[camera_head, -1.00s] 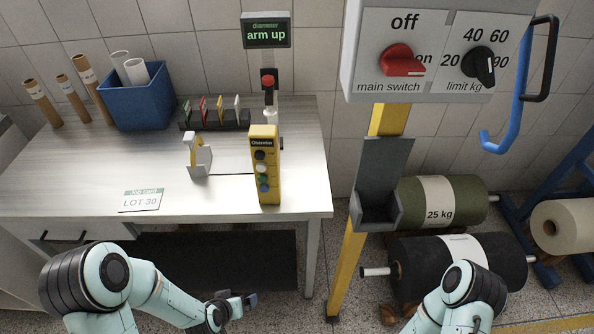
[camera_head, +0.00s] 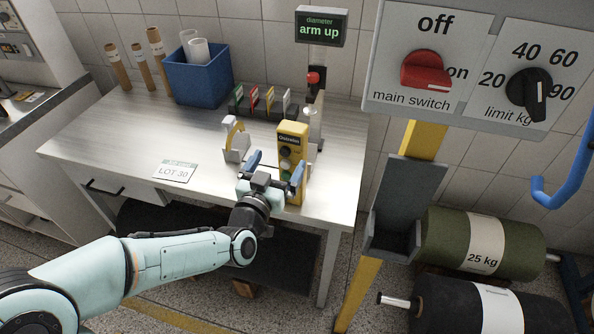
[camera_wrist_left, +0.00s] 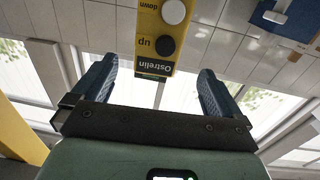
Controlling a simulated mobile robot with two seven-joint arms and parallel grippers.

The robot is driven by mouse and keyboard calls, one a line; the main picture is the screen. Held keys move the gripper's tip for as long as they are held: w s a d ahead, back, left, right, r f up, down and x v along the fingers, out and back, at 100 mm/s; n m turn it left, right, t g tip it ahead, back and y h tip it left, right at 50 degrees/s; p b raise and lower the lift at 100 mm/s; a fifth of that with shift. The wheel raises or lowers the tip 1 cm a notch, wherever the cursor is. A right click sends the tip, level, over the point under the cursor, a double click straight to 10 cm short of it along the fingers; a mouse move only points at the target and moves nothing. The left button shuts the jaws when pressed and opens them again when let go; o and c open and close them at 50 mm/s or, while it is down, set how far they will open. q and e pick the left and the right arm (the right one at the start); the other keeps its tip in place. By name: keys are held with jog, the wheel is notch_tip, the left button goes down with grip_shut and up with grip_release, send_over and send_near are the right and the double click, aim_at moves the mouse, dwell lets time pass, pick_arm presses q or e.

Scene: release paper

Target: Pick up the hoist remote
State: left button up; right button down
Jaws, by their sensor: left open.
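The hoist remote (camera_head: 291,137) is a yellow upright box with a column of round buttons and a dark name label. It stands near the right end of the table, its lower part partly hidden by my gripper. My left gripper (camera_head: 276,169) is open in front of it, with blue fingers pointing toward it. In the left wrist view the remote (camera_wrist_left: 162,40) appears upside down beyond the gap between the open fingers (camera_wrist_left: 156,82), with its label and "up" button showing. I see no contact. My right gripper is not in view.
A holder with a tape roll (camera_head: 236,142) stands just left of the remote. Behind are a rack of coloured cards (camera_head: 262,103), a blue bin (camera_head: 197,80) and a post with a red button (camera_head: 314,78). A grey empty cradle (camera_head: 408,200) hangs on the yellow column at right.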

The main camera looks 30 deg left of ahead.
aim_at(289, 144)
pick_arm(q)
jog(key=w, duration=0.4)
jog(key=shift+w+a, duration=0.15)
jog(key=shift+a, duration=0.1)
jog(key=w, duration=0.1)
jog(key=w+p, duration=0.1)
jog(key=w, duration=0.1)
jog(key=w+p, duration=0.1)
jog(key=shift+w+a+r, duration=0.2)
jog(key=shift+a+r, duration=0.05)
jog(key=shift+a, duration=0.05)
jog(key=shift+w, duration=0.4)
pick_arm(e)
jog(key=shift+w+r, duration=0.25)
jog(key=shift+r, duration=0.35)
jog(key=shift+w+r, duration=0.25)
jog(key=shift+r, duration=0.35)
pick_arm(q)
jog(key=shift+s, duration=0.1)
grip_shut()
jog(key=shift+r, duration=0.1)
